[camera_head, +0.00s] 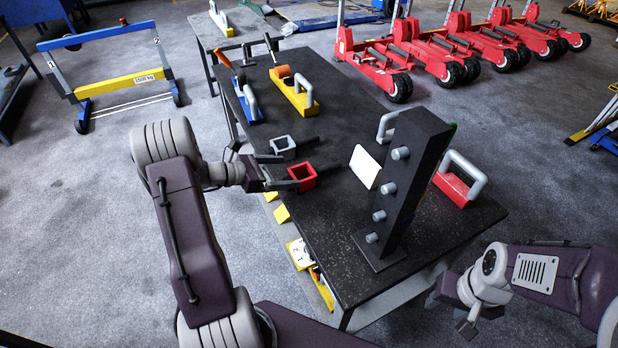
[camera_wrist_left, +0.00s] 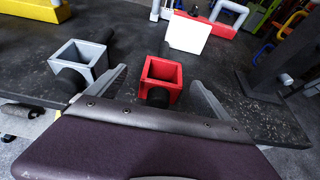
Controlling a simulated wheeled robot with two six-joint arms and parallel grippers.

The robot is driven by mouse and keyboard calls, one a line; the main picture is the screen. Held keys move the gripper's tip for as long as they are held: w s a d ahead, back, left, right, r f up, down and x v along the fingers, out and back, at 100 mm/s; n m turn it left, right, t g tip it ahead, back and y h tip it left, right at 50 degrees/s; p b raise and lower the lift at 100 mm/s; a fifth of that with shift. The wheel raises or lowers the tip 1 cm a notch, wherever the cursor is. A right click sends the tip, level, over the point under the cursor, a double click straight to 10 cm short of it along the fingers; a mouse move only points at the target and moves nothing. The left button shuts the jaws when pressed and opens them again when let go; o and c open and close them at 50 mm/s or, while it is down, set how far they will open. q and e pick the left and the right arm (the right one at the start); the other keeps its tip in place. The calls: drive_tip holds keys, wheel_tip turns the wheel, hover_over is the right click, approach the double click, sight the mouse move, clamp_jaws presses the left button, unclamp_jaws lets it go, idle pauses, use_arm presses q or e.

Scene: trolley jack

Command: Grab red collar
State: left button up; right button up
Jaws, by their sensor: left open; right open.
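The red collar (camera_head: 303,178) is a square, hollow red block with a dark handle, on the near left side of the dark table. My left gripper (camera_head: 279,172) is open at the table's left edge. In the left wrist view, the collar (camera_wrist_left: 162,72) lies between the spread fingers of my left gripper (camera_wrist_left: 158,80), with gaps on both sides. A similar grey collar (camera_head: 282,145) sits just behind it and shows left of the fingers in the left wrist view (camera_wrist_left: 80,60). My right gripper (camera_head: 466,322) is open and empty, low at the table's near right corner.
A tall black post (camera_head: 408,185) with grey knobs stands right of the collar, beside a white plate (camera_head: 364,167). A red block with a grey handle (camera_head: 455,187) is further right. Yellow (camera_head: 294,92) and blue (camera_head: 249,104) handled blocks sit toward the back. The table's middle is mostly clear.

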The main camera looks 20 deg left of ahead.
sight(310, 171)
use_arm(q)
drive_tip(key=x, duration=0.3)
drive_tip(key=shift+s+d+r, duration=0.15)
drive_tip(key=x, duration=0.5)
drive_tip(key=shift+s, duration=0.1)
drive_tip(key=c, duration=1.8)
clamp_jaws()
